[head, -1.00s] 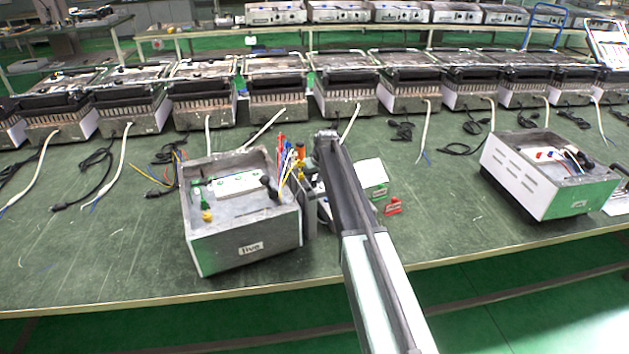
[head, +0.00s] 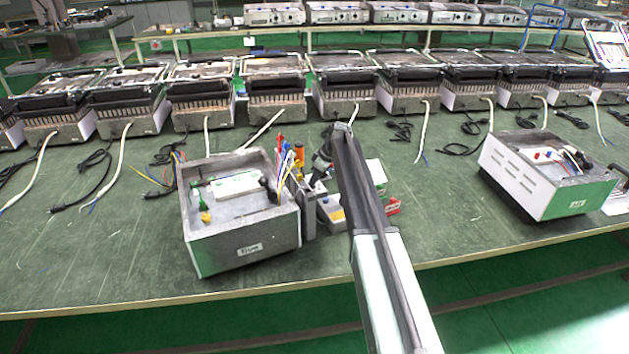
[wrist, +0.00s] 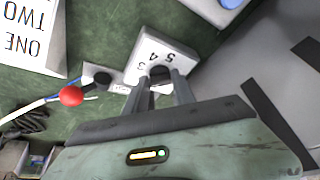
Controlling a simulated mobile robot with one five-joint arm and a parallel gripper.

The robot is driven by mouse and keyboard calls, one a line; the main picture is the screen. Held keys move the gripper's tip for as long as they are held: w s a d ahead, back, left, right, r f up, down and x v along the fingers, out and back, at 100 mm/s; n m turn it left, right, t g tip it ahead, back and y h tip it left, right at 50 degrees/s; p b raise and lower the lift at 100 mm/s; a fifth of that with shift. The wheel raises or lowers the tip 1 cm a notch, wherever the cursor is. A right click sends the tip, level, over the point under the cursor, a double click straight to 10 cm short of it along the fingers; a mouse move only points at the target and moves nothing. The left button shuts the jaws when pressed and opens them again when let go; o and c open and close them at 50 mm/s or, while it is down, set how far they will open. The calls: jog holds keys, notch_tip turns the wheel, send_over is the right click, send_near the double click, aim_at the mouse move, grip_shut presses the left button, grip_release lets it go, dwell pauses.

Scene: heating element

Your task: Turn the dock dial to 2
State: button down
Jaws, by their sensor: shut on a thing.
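In the wrist view, the dock (wrist: 172,52) is a white block with the black numerals 5, 4 and 3 showing on its face. Its dark dial (wrist: 160,72) sits between the two fingertips of my gripper (wrist: 160,85), which is shut on it. The fingers cover part of the face, and I cannot read where the dial points. In the head view, my arm reaches over the table to the right of the open grey metal box. My fingers are hidden there, and the dial cannot be made out.
The open metal box (head: 245,240) with wires stands close left of my arm. A red tag (head: 393,207) lies to the right. Another open box (head: 520,180) stands farther right. A red ball (wrist: 71,96) and a card reading ONE, TWO (wrist: 30,35) show in the wrist view.

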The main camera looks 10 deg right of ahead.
jog(key=shift+n, duration=0.4)
jog(key=c, duration=1)
grip_release()
jog(key=shift+c, duration=0.2)
jog(key=p+v, duration=0.7)
jog(key=shift+d+r, duration=0.15)
jog(key=shift+r, duration=0.25)
